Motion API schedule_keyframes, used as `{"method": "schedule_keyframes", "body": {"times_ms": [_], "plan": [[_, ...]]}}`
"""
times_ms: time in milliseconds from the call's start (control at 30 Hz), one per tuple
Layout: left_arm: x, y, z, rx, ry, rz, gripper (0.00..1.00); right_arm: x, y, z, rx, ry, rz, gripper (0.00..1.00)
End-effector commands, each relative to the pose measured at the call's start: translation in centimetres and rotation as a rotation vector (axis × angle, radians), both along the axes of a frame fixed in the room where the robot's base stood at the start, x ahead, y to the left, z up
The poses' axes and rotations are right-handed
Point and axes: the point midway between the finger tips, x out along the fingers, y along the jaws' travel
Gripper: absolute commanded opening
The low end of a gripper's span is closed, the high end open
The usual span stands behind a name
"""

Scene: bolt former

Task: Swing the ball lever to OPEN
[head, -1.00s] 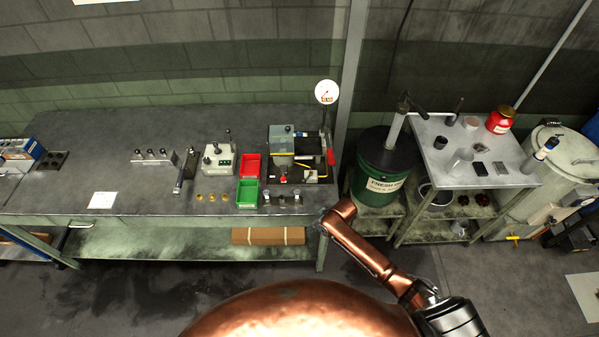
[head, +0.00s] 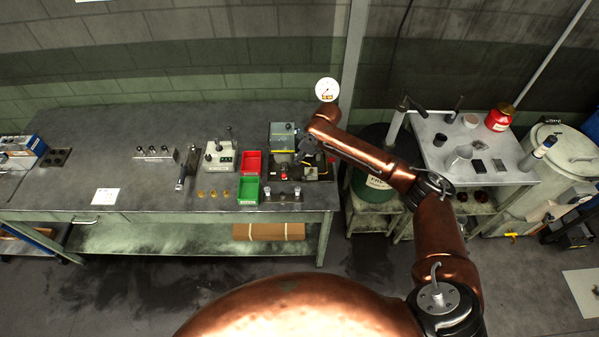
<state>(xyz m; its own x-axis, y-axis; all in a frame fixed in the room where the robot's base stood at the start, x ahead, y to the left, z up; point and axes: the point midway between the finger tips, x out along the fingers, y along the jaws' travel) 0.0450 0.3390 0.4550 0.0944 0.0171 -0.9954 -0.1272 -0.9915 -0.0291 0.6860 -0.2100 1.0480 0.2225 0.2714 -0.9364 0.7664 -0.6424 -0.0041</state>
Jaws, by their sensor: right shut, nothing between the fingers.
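The bolt former (head: 283,138), a grey box-like machine with a gauge (head: 327,89) behind it, stands at the right end of the bench. My right gripper (head: 302,158) is over the machine's right side, small and dark against it. It is shut and holds nothing. My right arm covers the machine's right side, where a red upright lever and a yellow-handled part are hidden or hard to make out. I cannot tell whether the gripper touches a lever. No OPEN marking is readable. A pale control box (head: 218,158) with a dark-tipped lever (head: 228,132) stands further left. My left gripper is not in view.
A red bin (head: 251,162) and a green bin (head: 248,191) sit left of the machine. Small metal parts (head: 297,192) lie at its front. A green drum (head: 372,188) and a side table (head: 440,150) stand to the right.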

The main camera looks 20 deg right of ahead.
Motion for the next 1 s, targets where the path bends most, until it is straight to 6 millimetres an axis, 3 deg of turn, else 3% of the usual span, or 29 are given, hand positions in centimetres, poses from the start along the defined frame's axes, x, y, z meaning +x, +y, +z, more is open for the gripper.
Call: {"method": "schedule_keyframes", "body": {"times_ms": [100,267,700,800,1000], "plan": [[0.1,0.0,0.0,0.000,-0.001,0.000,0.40,0.8,-0.4,1.0,-0.004,-0.001,-0.005,0.00],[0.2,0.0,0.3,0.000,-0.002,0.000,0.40,1.1,0.0,-0.3,-0.003,0.003,-0.004,0.00],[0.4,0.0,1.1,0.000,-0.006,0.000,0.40,3.1,2.3,-8.4,-0.004,0.000,-0.005,0.00],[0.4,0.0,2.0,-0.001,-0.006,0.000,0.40,1.9,0.6,-8.5,-0.007,0.000,-0.006,0.00],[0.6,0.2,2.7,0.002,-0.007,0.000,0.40,0.8,-0.5,-9.2,-0.004,-0.001,-0.005,0.00]]}}
